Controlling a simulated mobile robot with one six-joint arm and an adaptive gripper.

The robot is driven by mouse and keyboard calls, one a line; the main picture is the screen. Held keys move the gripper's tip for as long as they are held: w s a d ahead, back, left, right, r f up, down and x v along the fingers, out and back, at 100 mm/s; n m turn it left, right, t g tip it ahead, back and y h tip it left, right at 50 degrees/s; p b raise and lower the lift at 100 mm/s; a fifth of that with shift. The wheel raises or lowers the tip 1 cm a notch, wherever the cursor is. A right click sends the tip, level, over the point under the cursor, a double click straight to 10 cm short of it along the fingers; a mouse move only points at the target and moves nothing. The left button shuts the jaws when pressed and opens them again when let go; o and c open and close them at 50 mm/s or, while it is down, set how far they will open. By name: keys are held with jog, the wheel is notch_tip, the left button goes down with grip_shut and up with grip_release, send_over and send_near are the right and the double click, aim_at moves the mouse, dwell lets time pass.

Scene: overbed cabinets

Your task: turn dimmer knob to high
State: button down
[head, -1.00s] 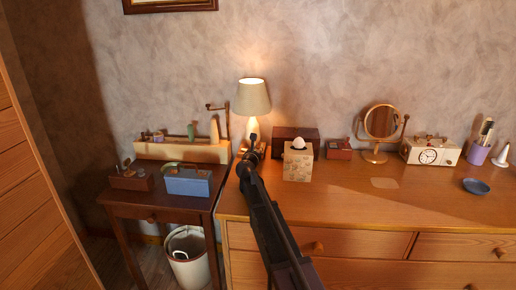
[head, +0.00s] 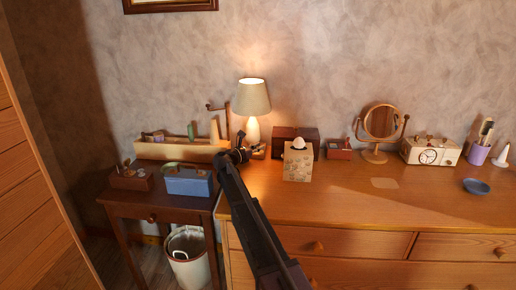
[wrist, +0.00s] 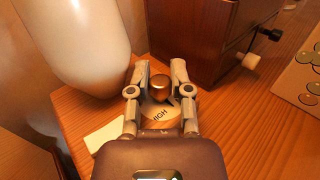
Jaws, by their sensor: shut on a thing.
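The dimmer knob (wrist: 160,86) is a small brass-coloured knob, seen in the wrist view on a pale round base with lettering that reads like "HIGH", partly covered. My gripper (wrist: 160,72) has one finger on each side of the knob and is shut on it. In the head view my gripper (head: 240,152) is in front of the lit table lamp (head: 253,98), at the left end of the dresser. The knob is too small and covered to make out there. The lamp's white body (wrist: 82,40) is at upper left in the wrist view. The knob's pointer direction cannot be told.
A dark wooden box with small drawer knobs (wrist: 205,35) stands close to the right of my gripper. A tissue box (head: 297,165) is nearby on the dresser (head: 340,205). A side table with a blue box (head: 190,184) is on the left. The dresser's front middle is mostly clear.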

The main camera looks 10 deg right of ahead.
dwell(0.4)
jog(key=c, duration=0.5)
grip_release()
jog(key=shift+c, duration=0.2)
jog(key=shift+v, duration=4)
